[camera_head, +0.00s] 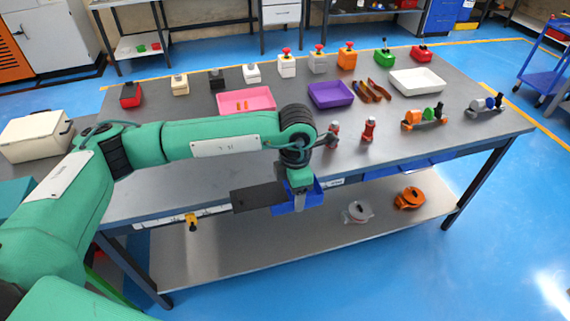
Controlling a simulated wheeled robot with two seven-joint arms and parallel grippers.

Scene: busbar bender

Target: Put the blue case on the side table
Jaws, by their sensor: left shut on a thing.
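My left arm comes in from the left, and its gripper (298,203) is at the front edge of the big grey table. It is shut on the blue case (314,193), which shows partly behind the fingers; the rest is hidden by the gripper. A dark flat plate (255,198) shows just left of the fingers; I cannot tell whether it touches the case. A grey surface at the far left, perhaps the side table (60,146), bears a cream box (32,135). My right gripper is not in view.
The grey table (200,180) bears a pink tray (245,100), a purple tray (330,95), a white tray (417,81), and several small button boxes along the back. Two red-topped tools and two clamp-like tools stand at right. A lower shelf (270,250) runs beneath.

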